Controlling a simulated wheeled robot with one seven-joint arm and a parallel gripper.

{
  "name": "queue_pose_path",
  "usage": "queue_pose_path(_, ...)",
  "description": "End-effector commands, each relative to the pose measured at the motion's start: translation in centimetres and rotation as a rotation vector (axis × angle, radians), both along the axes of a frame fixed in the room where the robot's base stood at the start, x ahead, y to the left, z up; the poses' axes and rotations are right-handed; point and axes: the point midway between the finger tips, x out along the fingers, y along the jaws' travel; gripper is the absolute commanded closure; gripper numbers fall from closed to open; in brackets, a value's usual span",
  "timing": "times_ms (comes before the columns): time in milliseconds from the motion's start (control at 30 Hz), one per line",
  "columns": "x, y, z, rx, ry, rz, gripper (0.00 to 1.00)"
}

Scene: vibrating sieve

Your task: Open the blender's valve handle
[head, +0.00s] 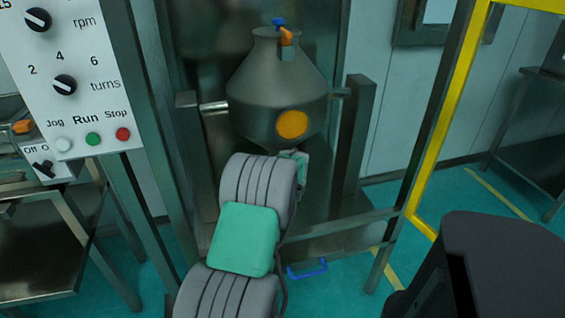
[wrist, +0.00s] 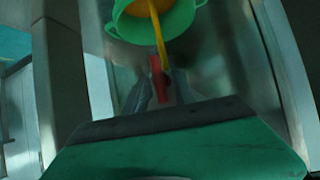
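The blender (head: 270,90) is a grey metal double-cone vessel hung in a frame, with an orange disc on its front. A blue knob and an orange fitting sit on its top. In the head view, my arm hides the blender's underside and my gripper. In the wrist view, a short red piece (wrist: 158,80), apparently the valve handle, lies between the fingers of my gripper (wrist: 162,83). The fingers stand apart, one on each side of it; contact is unclear. A yellow strand (wrist: 159,38) runs from near the red piece to a green container (wrist: 180,22).
The green container has side handles and orange-yellow contents. A control panel (head: 70,110) with dials and buttons stands at left. A metal post (head: 355,140) stands right of the blender. A yellow frame (head: 440,140) is farther right. A blue handle (head: 307,269) shows low down.

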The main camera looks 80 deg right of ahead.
Motion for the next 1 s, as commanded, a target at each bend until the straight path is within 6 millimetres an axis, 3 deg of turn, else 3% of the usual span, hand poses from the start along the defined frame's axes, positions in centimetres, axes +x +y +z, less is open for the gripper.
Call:
queue_pose_path(267,-0.2,0.4,0.6,-0.003,0.0,0.0,0.68)
queue_pose_path(500,-1.5,4.0,3.2,-0.004,0.0,0.0,0.68)
queue_pose_path(700,-2.3,6.0,4.3,-0.002,-0.001,-0.001,0.68)
queue_pose_path(1000,-2.3,6.1,4.3,-0.001,0.0,0.0,0.68)
